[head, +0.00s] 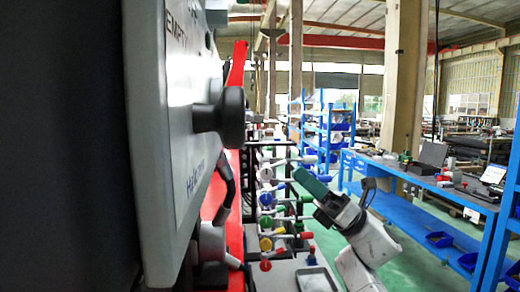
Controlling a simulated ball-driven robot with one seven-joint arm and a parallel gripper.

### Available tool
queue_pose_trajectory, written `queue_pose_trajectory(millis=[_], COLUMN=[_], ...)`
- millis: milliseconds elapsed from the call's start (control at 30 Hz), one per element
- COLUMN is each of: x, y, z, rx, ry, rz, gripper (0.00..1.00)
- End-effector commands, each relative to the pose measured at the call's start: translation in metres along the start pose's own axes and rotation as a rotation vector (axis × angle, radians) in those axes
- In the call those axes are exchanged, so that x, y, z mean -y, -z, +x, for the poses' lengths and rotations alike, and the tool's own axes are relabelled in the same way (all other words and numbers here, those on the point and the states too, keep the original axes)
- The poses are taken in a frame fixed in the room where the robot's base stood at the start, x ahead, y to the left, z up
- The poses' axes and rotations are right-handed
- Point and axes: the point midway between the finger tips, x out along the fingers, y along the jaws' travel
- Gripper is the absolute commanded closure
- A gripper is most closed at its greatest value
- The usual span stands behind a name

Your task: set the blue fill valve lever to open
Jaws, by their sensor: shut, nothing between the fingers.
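A column of small coloured valve levers and knobs stands in the middle of the head view, with a blue one (265,199) among them. I cannot tell which blue part is the fill valve lever, nor its setting, as the parts are small and seen at a slant. My gripper (299,175) has teal fingers that are shut and empty. It points up and left, to the right of the column. I cannot tell whether the fingertips touch any lever.
A large grey panel (160,150) with a black knob (231,116) fills the near left. A red frame (236,220) stands behind it. A grey tray (316,280) lies below the levers. A blue workbench (420,180) and blue shelves (323,130) stand right and behind, with green floor between.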

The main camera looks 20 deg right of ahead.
Motion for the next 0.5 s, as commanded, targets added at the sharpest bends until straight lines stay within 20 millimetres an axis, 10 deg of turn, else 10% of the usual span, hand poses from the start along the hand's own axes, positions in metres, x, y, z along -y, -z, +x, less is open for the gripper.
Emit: queue_pose_trajectory(millis=[500], x=[-0.022], y=[0.009], z=[0.031], rx=[-0.158], ry=[-0.148], rz=[-0.139], gripper=[1.00])
